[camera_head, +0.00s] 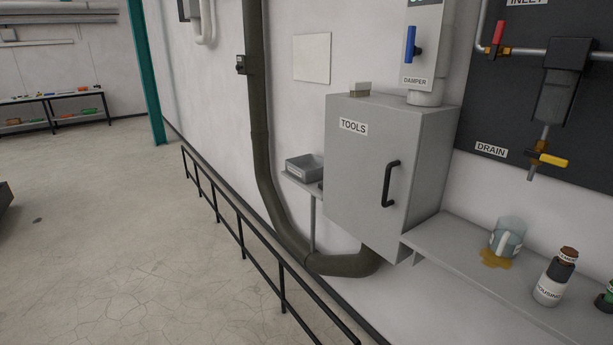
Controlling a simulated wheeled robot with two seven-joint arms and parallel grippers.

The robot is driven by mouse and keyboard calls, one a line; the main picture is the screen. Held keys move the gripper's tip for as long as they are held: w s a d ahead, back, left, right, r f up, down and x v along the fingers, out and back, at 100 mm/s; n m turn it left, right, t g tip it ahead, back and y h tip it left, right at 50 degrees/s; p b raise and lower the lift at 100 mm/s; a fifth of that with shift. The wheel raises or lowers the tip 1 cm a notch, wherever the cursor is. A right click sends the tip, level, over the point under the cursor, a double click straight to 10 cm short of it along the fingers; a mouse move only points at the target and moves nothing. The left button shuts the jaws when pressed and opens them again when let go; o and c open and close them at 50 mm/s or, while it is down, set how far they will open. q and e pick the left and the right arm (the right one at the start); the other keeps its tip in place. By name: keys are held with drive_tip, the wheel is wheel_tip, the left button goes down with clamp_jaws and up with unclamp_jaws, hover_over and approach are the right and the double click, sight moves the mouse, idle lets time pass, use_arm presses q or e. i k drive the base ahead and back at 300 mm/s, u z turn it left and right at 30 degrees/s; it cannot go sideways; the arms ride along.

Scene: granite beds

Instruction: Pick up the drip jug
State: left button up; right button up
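The drip jug appears to be the clear, bluish see-through jug (507,238) on the grey wall shelf (465,243) at the right. It looks upright, and a pale handle shows on its front. An amber puddle (495,258) lies on the shelf at its base. The drain pipe with a yellow lever (553,160) hangs above and a little right of it. Neither of my grippers is in view.
The grey TOOLS cabinet (350,170) adjoins the shelf's left end. A black railing (242,230) runs along the floor before the wall.

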sight(508, 232)
drive_tip(key=z, duration=0.9)
drive_tip(key=k, duration=0.5)
drive_tip(key=u, duration=1.05)
drive_tip(key=k, duration=0.85)
drive_tip(key=u, duration=0.75)
drive_tip(key=i, duration=1.5)
drive_tip(key=z, duration=0.35)
drive_tip(key=i, duration=1.25)
drive_tip(key=z, duration=1.6)
drive_tip(key=i, duration=0.9)
drive_tip(key=z, duration=0.95)
